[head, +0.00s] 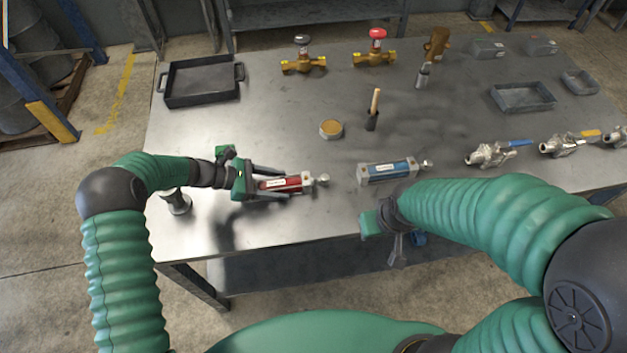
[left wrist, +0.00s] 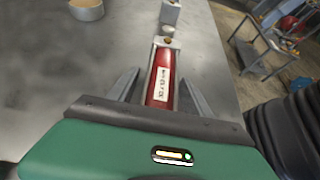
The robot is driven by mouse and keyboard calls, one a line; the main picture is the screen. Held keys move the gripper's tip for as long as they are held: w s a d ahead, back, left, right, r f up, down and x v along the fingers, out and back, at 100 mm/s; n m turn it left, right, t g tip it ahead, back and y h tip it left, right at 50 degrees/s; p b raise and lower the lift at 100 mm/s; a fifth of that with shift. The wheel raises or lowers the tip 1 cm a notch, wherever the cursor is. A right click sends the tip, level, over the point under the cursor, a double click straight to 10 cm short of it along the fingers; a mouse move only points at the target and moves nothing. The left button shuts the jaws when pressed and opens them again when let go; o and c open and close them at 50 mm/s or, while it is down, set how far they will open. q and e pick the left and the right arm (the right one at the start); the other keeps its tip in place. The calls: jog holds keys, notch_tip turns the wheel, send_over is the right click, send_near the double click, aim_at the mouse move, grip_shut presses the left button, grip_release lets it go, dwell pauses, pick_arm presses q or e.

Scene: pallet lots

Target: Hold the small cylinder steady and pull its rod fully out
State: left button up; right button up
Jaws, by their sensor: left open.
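A red cylinder (head: 286,184) with silver end caps and a white label lies near the table's front edge. Its rod end (head: 323,179) points right, with only a short knob showing. My left gripper (head: 284,182) is open, with one finger on each side of the red body. In the left wrist view the red cylinder (left wrist: 161,85) lies between the spread fingers, with gaps at both sides. A longer blue cylinder (head: 388,172) lies to the right, its knob also pointing right. My right gripper (head: 398,248) hangs by the front edge, partly hidden by its own wrist; its jaws are unclear.
The steel table (head: 280,225) also holds a black tray (head: 202,83), a round tin (head: 331,128), a brush-like tool (head: 373,110), brass valves (head: 303,62), silver ball valves (head: 489,155) and grey bins (head: 522,97).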

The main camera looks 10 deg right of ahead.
pick_arm(q)
jog(key=shift+d, duration=0.15)
jog(key=shift+a, duration=0.35)
jog(key=shift+c, duration=0.5)
jog(key=shift+a, duration=0.15)
jog(key=c, duration=0.5)
jog(key=shift+c, duration=1)
jog(key=shift+o, duration=1.3)
jog(key=shift+d, duration=0.35)
jog(key=c, duration=0.7)
grip_shut()
pick_arm(e)
jog(key=shift+a, duration=0.2)
